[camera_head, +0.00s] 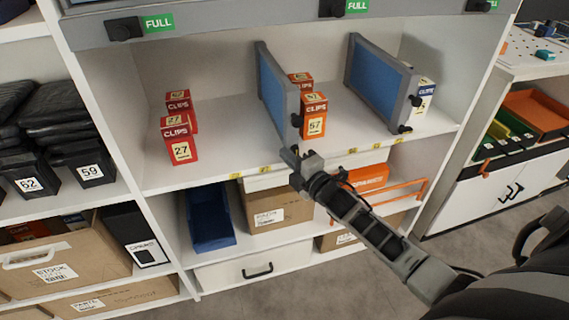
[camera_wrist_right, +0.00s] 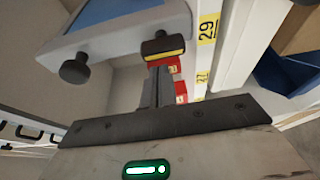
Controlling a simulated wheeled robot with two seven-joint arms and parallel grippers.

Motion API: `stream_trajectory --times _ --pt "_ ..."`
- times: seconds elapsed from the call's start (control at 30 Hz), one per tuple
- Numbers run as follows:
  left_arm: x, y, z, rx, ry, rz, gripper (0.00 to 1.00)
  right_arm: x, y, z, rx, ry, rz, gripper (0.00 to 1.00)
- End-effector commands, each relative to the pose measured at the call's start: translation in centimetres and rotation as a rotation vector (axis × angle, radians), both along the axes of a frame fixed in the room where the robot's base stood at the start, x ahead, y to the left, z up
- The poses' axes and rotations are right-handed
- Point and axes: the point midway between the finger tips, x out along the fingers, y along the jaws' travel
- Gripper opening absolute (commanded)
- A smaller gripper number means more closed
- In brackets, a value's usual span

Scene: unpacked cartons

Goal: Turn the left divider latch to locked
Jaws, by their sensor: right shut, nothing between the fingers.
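The left divider (camera_head: 272,82) is a blue panel in a grey frame, standing upright on the middle shelf. Its small black latch (camera_head: 296,120) is at the lower front edge. In the right wrist view, a black piece with a yellow stripe (camera_wrist_right: 163,47) is on the divider's grey frame, with a round black knob (camera_wrist_right: 75,70) to its left. My right gripper (camera_head: 290,153) is shut and empty, just below and in front of the latch. Its fingers (camera_wrist_right: 158,85) point at the striped piece; I cannot tell whether they touch it. My left gripper is not in view.
A second blue divider (camera_head: 378,80) stands to the right. Red clip boxes (camera_head: 179,140) are on the left, and orange ones (camera_head: 313,115) are close beside the left divider. The shelf's front lip with yellow labels (camera_head: 235,176) runs below. The shelf between the red boxes and left divider is clear.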

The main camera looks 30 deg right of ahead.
Motion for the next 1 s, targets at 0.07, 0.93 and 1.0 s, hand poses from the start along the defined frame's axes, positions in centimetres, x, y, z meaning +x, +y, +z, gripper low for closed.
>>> stream_trajectory --times 0.07,0.93,1.0 --pt "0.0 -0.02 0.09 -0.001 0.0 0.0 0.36 -0.18 -0.67 0.01 0.001 0.001 0.0 0.0" --pt "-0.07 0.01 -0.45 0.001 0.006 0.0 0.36 -0.35 -1.21 0.06 0.066 -0.015 0.0 0.0" --pt "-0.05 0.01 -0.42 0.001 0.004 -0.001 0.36 -0.35 -1.22 0.07 0.076 -0.017 0.0 0.0"
